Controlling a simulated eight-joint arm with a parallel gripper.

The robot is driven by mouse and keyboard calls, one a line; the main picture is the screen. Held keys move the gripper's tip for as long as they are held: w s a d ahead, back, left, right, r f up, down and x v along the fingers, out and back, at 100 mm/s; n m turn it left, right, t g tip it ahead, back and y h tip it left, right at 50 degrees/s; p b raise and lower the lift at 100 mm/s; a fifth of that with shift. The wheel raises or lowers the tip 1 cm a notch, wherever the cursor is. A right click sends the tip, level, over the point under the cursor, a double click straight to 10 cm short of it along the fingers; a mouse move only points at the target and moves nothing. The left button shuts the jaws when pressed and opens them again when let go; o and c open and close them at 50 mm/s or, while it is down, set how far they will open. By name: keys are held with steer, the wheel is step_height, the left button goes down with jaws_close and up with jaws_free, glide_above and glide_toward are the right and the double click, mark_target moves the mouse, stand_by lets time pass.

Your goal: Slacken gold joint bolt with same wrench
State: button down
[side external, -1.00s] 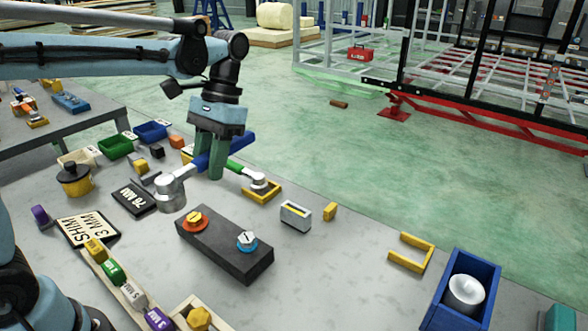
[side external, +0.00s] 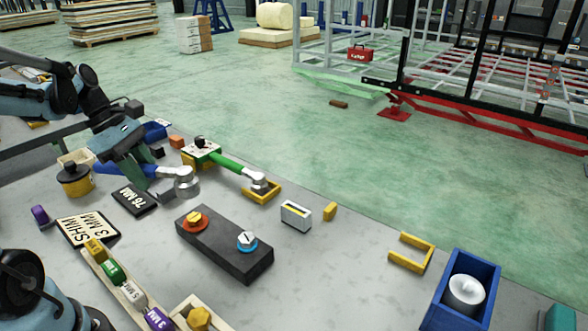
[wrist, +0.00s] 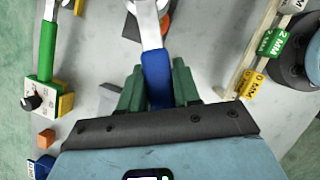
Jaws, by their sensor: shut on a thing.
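My gripper (side external: 140,170) is shut on the blue handle of a wrench (side external: 112,169). The wrench's silver head (side external: 187,184) points right, over the grey table, behind and left of the dark block. In the wrist view, the blue handle (wrist: 155,72) sits between the green fingers, and the head is cut off at the top edge. The dark block (side external: 224,248) carries a gold bolt (side external: 194,218) in an orange ring at its left end. A pale bolt in a blue ring (side external: 247,240) is at its right end. The wrench head looks apart from both bolts.
A green-handled wrench (side external: 233,164) lies behind, its head in a yellow bracket (side external: 260,194).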

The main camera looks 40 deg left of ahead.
steer(key=shift+s+a+n, duration=0.1)
steer(key=shift+a+n, duration=0.1)
steer(key=shift+n, duration=0.2)
step_height(320, 180, down, 7)
steer(key=shift+r, duration=0.2)
stand_by(0.7)
steer(key=shift+f, duration=0.8)
stand_by(1.5)
steer(key=c, duration=1.5)
jaws_free()
jaws_close()
